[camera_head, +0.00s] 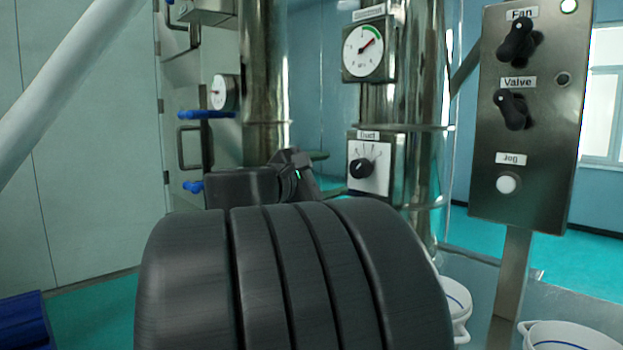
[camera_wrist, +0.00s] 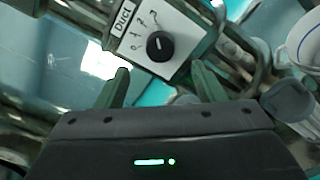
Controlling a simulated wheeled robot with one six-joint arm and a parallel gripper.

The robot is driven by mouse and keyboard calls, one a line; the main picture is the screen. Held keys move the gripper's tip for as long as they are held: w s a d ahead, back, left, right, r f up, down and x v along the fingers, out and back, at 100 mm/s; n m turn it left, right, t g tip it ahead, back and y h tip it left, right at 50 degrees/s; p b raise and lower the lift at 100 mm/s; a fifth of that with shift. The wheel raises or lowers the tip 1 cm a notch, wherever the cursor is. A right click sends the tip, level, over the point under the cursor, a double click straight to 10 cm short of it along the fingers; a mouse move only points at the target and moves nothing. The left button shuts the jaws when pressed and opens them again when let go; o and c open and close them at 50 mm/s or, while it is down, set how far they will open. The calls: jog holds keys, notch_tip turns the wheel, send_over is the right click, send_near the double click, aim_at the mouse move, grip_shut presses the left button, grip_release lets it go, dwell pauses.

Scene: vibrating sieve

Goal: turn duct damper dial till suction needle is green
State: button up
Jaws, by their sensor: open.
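The duct damper dial (camera_head: 361,168) is a black round knob on a white plate labelled "Duct", mounted on a steel duct in the middle right of the head view. It also shows in the wrist view (camera_wrist: 160,46), beyond my fingers. The suction gauge (camera_head: 363,51) is a white round dial above it with a green arc at its upper right. Its red needle points up and right, close to or at the green arc; exactly where is hard to tell. My gripper (camera_wrist: 163,85) is open and empty, short of the knob. In the head view my arm hides its fingertips.
A control panel (camera_head: 535,120) with Fan and Valve knobs and a Jog button stands at the right. Another gauge (camera_head: 223,93) and blue-handled valves (camera_head: 207,115) are at the left. White buckets (camera_head: 567,335) stand low at the right.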

aim_at(357, 169)
jog(key=shift+v, duration=1.8)
jog(key=x, duration=1.4)
jog(key=shift+p, duration=0.35)
